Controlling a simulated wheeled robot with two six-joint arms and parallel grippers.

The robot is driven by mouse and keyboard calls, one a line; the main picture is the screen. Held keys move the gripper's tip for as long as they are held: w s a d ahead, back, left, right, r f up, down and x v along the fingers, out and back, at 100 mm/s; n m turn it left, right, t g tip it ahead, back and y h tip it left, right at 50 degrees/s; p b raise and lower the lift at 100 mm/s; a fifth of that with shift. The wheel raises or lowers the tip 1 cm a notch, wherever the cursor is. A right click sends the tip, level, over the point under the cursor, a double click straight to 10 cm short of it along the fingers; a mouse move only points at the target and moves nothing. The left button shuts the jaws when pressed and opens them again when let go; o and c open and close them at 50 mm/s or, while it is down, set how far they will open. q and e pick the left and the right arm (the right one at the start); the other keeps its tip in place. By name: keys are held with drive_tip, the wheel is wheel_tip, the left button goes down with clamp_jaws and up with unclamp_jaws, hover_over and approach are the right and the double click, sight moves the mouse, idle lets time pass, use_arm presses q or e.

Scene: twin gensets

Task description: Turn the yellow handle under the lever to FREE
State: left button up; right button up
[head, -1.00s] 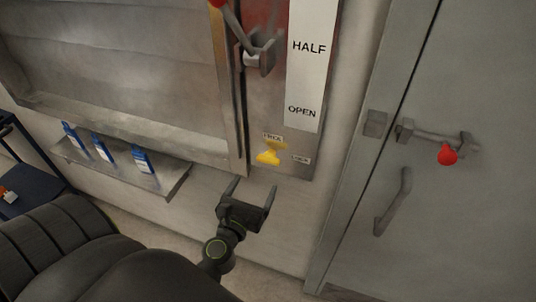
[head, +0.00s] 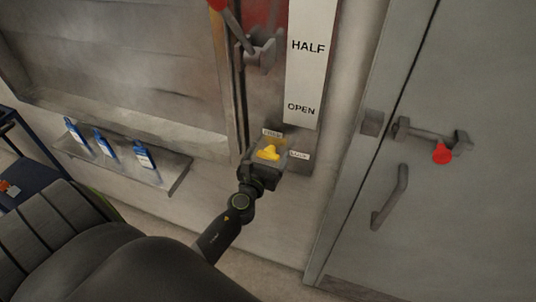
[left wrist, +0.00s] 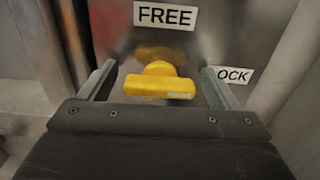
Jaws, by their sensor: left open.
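The yellow handle (head: 268,153) sits on the metal panel below the lever (head: 262,48). In the left wrist view the yellow handle (left wrist: 159,86) has its bar lying crosswise, with a FREE label (left wrist: 165,16) above it and a partly hidden LOCK label (left wrist: 234,75) to its right. My left gripper (head: 268,152) is at the panel, open, with one finger on each side of the handle. In the left wrist view the open fingers of my left gripper (left wrist: 158,84) stand left and right of the handle, with gaps to it. My right gripper is not in view.
A white strip (head: 308,62) reading HALF and OPEN is above the handle. A grey door (head: 463,215) with a red-knobbed latch (head: 442,153) is at the right. A metal shelf (head: 175,181) with several blue-labelled items is at the left.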

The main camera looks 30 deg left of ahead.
use_arm(q)
drive_tip(key=shift+c, duration=0.4)
drive_tip(key=c, duration=0.9)
drive_tip(key=shift+n, duration=0.3)
drive_tip(key=n+b, duration=0.1)
drive_tip(key=n, duration=0.2)
drive_tip(key=shift+f+n, duration=0.15)
drive_tip(key=shift+n, duration=0.15)
drive_tip(key=n+b, duration=0.2)
drive_tip(key=n, duration=0.2)
drive_tip(key=shift+a+n, duration=0.1)
drive_tip(key=shift+n, duration=0.2)
drive_tip(key=n+b, duration=0.1)
drive_tip(key=n, duration=0.3)
drive_tip(key=shift+f+n+b, duration=0.15)
drive_tip(key=shift+n+b, duration=0.15)
drive_tip(key=shift+b, duration=0.1)
drive_tip(key=shift+n+b, duration=0.9)
drive_tip(key=shift+n, duration=1.3)
